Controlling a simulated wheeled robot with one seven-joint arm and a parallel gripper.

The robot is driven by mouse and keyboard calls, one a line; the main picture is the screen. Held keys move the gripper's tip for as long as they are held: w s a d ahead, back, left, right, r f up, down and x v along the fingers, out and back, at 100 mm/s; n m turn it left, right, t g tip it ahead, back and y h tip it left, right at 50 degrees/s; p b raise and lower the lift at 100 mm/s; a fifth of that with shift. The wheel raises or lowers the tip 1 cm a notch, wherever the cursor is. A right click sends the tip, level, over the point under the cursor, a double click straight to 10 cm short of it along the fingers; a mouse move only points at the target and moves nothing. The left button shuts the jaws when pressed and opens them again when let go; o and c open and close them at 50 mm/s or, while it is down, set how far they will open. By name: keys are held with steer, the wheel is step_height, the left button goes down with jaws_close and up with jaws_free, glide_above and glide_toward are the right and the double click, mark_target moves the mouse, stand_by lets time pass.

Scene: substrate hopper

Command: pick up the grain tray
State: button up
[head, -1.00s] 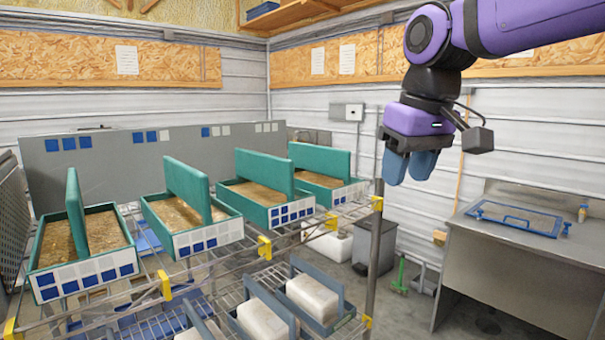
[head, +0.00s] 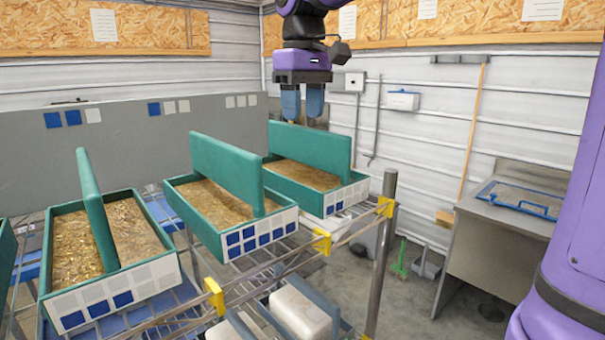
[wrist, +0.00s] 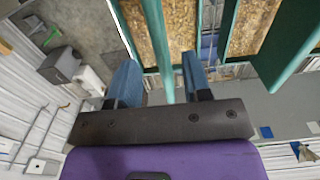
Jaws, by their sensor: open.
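Several teal trays with tall upright handle boards stand on a wire rack. The right one (head: 317,199) holds brownish loose material, as do the middle one (head: 228,224) and the left one (head: 68,308). I cannot tell for sure which contents are grain. My gripper (head: 302,116) is open, pointing down at the top of the right tray's handle board (head: 320,146). In the wrist view this handle board (wrist: 161,40) shows between the two blue fingers of my gripper (wrist: 159,65), apart from both. I cannot tell how far down the fingers reach.
A grey panel (head: 60,165) stands behind the trays. Yellow clips (head: 322,241) and a metal post (head: 382,260) edge the rack. White blocks (head: 300,312) sit on the lower shelf. A metal bench (head: 490,245) stands at right, with open floor between.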

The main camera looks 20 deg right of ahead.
mark_target(304, 127)
steer(key=shift+f, duration=3.15)
jaws_close()
